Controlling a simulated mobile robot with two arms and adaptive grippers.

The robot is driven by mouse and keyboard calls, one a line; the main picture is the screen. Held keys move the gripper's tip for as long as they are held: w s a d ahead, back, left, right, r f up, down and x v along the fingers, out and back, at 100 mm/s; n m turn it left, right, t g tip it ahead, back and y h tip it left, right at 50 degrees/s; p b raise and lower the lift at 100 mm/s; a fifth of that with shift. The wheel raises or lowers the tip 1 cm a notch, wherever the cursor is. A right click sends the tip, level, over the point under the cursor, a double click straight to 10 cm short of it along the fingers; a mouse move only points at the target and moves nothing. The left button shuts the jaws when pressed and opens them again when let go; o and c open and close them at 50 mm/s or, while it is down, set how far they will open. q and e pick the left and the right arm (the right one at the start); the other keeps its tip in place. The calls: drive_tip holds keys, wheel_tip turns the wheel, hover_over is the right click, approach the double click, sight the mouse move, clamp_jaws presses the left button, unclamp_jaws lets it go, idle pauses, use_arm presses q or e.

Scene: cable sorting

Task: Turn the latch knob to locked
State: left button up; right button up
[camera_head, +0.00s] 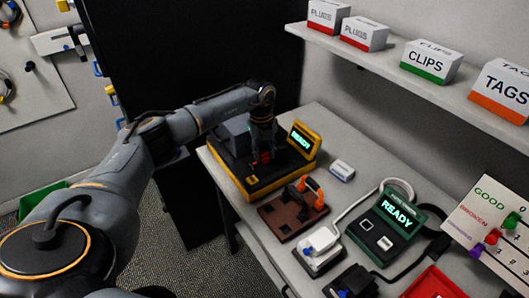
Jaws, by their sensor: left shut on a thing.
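A black and yellow device (233,179) stands at the back left of the table. Its small screen (301,141) shows "READY" in green. The red latch knob (266,157) is on its top, mostly hidden by my left gripper. My left gripper (262,155) reaches down from above and is shut on the knob. The knob's exact turn angle cannot be told. My right gripper is not in view.
A brown base with an orange-handled clamp (307,192) stands in front of the device. A green tester (387,226), cables, a white plug block (318,250) and a red tray (433,284) fill the nearer table. A shelf (390,72) with labelled boxes hangs at right.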

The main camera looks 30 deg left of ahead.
use_arm(q)
drive_tip(key=m+b, duration=0.1)
drive_tip(key=m, duration=0.2)
drive_tip(key=shift+f+b, duration=0.1)
drive_tip(key=shift+b, duration=0.3)
drive_tip(key=m+b, duration=0.2)
drive_tip(key=m, duration=0.3)
drive_tip(key=shift+w+m, duration=0.1)
drive_tip(key=shift+m, duration=0.3)
drive_tip(key=m+b, duration=0.1)
drive_tip(key=m, duration=0.3)
drive_tip(key=shift+g+b, duration=0.3)
drive_tip(key=shift+b, duration=0.05)
drive_tip(key=shift+r+m+b, duration=0.2)
drive_tip(key=shift+m+b, duration=0.3)
drive_tip(key=shift+m, duration=2)
drive_tip(key=o, duration=1.1)
